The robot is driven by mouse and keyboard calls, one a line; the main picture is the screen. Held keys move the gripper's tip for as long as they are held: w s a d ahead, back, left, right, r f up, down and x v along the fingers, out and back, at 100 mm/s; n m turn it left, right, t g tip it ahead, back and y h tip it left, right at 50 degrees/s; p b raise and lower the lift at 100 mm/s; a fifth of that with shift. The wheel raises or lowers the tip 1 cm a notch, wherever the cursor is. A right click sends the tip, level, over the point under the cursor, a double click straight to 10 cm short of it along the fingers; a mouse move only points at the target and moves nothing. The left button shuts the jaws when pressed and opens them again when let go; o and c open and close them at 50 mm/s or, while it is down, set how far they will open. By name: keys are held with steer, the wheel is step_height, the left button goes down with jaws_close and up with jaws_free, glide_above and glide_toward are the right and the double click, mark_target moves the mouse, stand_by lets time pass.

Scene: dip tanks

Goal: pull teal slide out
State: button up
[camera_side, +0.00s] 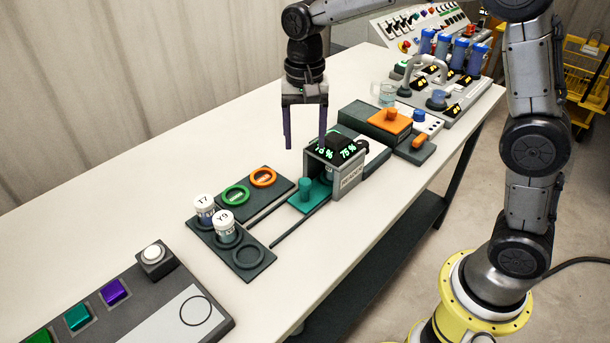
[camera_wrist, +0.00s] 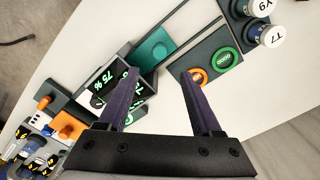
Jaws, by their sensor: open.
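The teal slide (camera_side: 308,197) is a flat plate with an upright teal knob, beside the grey reader box (camera_side: 336,168) on its left side. It also shows in the wrist view (camera_wrist: 153,50), partly out from under the reader. The reader's display shows green digits, one reading 75 %. My gripper (camera_side: 305,144) points down, open and empty, above the table behind the slide and reader. One finger overlaps the reader in both views.
A dark rack with green (camera_side: 235,194) and orange (camera_side: 263,177) rings and two labelled jars, T7 (camera_side: 204,207) and Y9 (camera_side: 224,224), stands left of the slide. A button panel (camera_side: 130,300) lies front left. The table behind is clear.

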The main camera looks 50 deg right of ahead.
mark_target(305, 181)
step_height(305, 181, down, 11)
steer(key=shift+r, duration=0.15)
steer(key=shift+c, duration=0.2)
jaws_close()
stand_by(0.3)
steer(key=shift+r, duration=0.1)
stand_by(1.0)
